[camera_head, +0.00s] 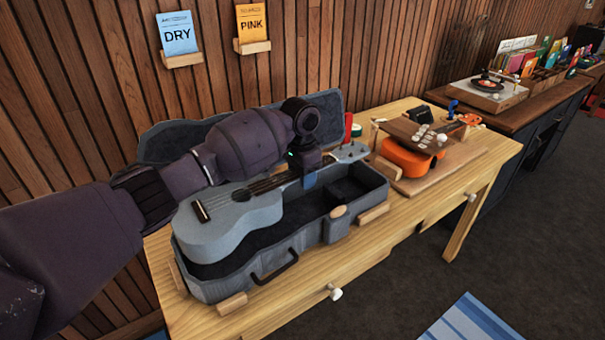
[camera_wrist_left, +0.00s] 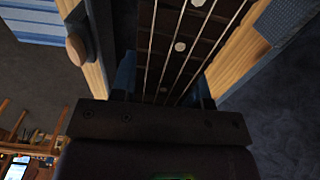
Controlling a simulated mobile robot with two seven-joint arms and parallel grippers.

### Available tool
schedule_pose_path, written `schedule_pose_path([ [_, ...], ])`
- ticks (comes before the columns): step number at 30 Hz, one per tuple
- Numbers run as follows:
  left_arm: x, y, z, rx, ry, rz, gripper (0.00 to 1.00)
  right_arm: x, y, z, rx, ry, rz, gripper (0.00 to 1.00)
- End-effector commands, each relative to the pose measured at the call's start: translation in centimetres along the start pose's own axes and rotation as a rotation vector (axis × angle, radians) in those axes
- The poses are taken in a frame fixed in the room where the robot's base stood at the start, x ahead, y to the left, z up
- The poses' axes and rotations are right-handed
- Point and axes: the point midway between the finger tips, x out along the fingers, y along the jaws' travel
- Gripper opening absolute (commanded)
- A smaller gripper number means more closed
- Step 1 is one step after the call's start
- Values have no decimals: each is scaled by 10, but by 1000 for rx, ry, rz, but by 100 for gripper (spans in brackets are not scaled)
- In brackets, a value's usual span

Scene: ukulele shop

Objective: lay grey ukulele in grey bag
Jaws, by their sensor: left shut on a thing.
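The grey ukulele (camera_head: 230,222) is in the head view, face up, with its body over the left end of the open grey bag (camera_head: 225,288) and its headstock (camera_head: 348,152) toward the bag's far right end. Its body overlaps the bag's left rim in the picture; I cannot tell whether it touches the lining. My left gripper (camera_head: 309,178) is shut around the ukulele's neck from above. The left wrist view shows the dark fretboard (camera_wrist_left: 178,45) and strings between the blue fingers (camera_wrist_left: 165,88). My arm hides part of the bag's raised lid (camera_head: 325,104). My right gripper is out of view.
The bag lies on a wooden table (camera_head: 400,240) between small wooden blocks (camera_head: 232,304). An orange ukulele (camera_head: 405,160) lies on a board to the right. A record player (camera_head: 488,92) stands farther right.

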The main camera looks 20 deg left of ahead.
Motion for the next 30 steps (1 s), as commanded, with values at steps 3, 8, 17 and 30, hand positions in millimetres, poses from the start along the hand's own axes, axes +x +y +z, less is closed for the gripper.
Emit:
schedule_pose_path([
  [3, 5, 0, 0, 0, -1, 0, 0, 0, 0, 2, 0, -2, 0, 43],
  [8, 12, 0, 1, 0, -2, 0, 0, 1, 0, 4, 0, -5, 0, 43],
  [17, 23, 0, 1, 0, -1, 0, 0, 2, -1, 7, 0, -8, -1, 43],
  [30, 40, 1, 2, 1, -1, 1, 0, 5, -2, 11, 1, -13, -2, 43],
])
